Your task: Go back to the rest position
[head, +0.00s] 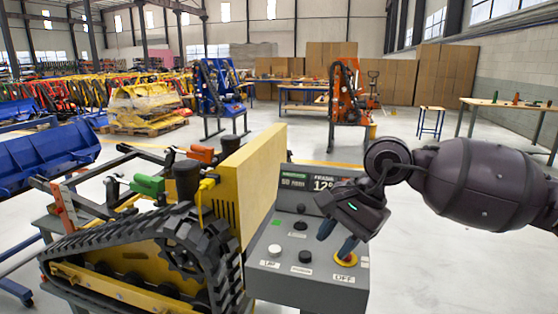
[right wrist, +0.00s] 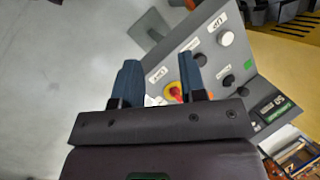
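My right gripper (head: 337,238) is over the right end of a grey control box (head: 307,290) in the head view, its blue-grey fingers pointing down. In the right wrist view the gripper (right wrist: 158,66) has its two fingers apart with nothing held between them. A yellow-ringed button with a red part (right wrist: 174,91) shows just beyond the fingers, near the right one; whether they touch it I cannot tell. In the head view the yellow ring (head: 346,260) shows below the fingertips, by the OFF label. My left gripper is not in view.
A yellow tracked carrier (head: 262,170) with black tracks stands left of the control box. The box has several knobs and a lit display (head: 312,183). A wooden-topped table (head: 505,104) stands at the far right. Grey floor (head: 440,275) is open on the right.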

